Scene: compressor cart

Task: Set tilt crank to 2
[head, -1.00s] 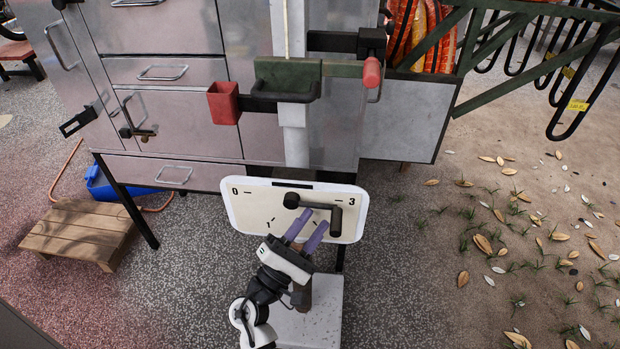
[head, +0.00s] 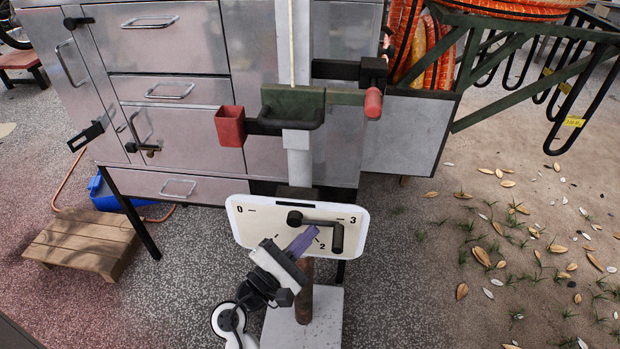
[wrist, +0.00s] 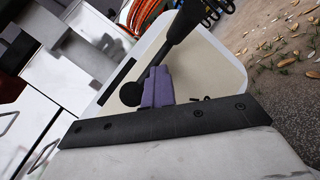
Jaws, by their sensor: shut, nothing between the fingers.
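The tilt crank (head: 318,222) is a dark arm with a round hub at its left and a handle (head: 337,238) at its right end. It sits on a cream dial plate (head: 250,228) marked 0, 2 and 3; the 1 is hidden behind my gripper. The crank arm points right and slightly down, near the 3 mark. My gripper (head: 314,233) has purple fingers, shut and empty, in front of the plate, left of the handle and below the arm. In the wrist view the fingers (wrist: 157,87) are together beside the crank hub (wrist: 131,94); contact is unclear.
A brown post on a pale base (head: 325,320) stands under the plate. Above it are a green bracket (head: 293,105), a red cup (head: 230,126) and a red-handled lever (head: 373,103). Metal drawers stand behind.

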